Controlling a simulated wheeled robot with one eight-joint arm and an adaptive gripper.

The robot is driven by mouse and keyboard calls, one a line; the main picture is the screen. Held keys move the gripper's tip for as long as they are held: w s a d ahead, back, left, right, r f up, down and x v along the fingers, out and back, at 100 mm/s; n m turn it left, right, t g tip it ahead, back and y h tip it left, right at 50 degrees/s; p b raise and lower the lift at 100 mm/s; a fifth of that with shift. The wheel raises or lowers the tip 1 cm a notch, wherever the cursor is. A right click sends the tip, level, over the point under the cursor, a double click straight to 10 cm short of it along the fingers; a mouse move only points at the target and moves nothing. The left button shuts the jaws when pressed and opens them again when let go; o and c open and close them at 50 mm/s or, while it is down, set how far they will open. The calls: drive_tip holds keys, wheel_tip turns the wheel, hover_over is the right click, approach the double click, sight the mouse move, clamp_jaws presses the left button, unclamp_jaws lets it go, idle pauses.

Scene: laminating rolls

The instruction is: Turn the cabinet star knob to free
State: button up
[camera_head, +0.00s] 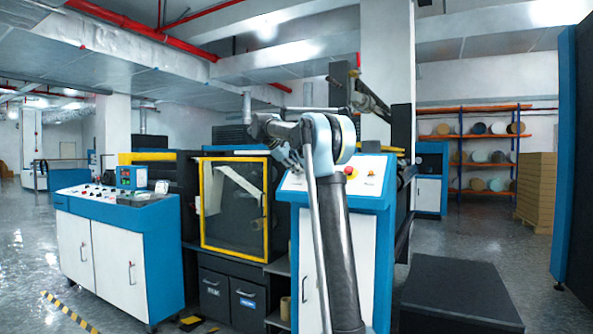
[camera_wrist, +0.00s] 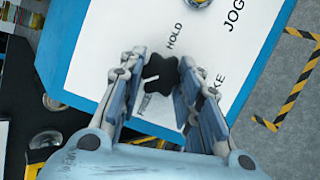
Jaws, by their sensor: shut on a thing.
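The black star knob (camera_wrist: 159,73) is on the white sloped panel (camera_wrist: 105,62) of the cabinet, between my fingertips in the wrist view. My gripper (camera_wrist: 157,82) is shut on the knob, one finger on each side. The word HOLD is printed above the knob. The word FREE is below it, partly covered by the left finger. I cannot tell which word the knob points to. In the head view the blue and white cabinet (camera_head: 378,225) stands behind my arm, and the knob is hidden there.
A yellow-framed machine door (camera_head: 235,208) and a control desk (camera_head: 118,245) stand to the left. A low dark block (camera_head: 460,290) stands on the floor at right. Yellow-black floor tape (camera_wrist: 300,75) lies beside the cabinet.

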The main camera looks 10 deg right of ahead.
drive_tip(key=n, duration=0.2)
drive_tip(key=n+t, duration=0.1)
drive_tip(key=n, duration=0.1)
drive_tip(key=shift+n+t+h, duration=0.3)
drive_tip(key=shift+n, duration=0.1)
drive_tip(key=shift+s+n+t, duration=0.1)
drive_tip(key=shift+n+t, duration=0.4)
drive_tip(key=shift+n, duration=0.95)
drive_tip(key=shift+n+t, duration=0.5)
drive_tip(key=shift+n, duration=0.95)
drive_tip(key=o, duration=1)
drive_tip(key=shift+f, duration=0.1)
drive_tip(key=shift+o, duration=0.2)
drive_tip(key=shift+s, duration=0.1)
drive_tip(key=shift+s+a+r, duration=0.2)
drive_tip(key=shift+a, duration=0.05)
drive_tip(key=v, duration=1.1)
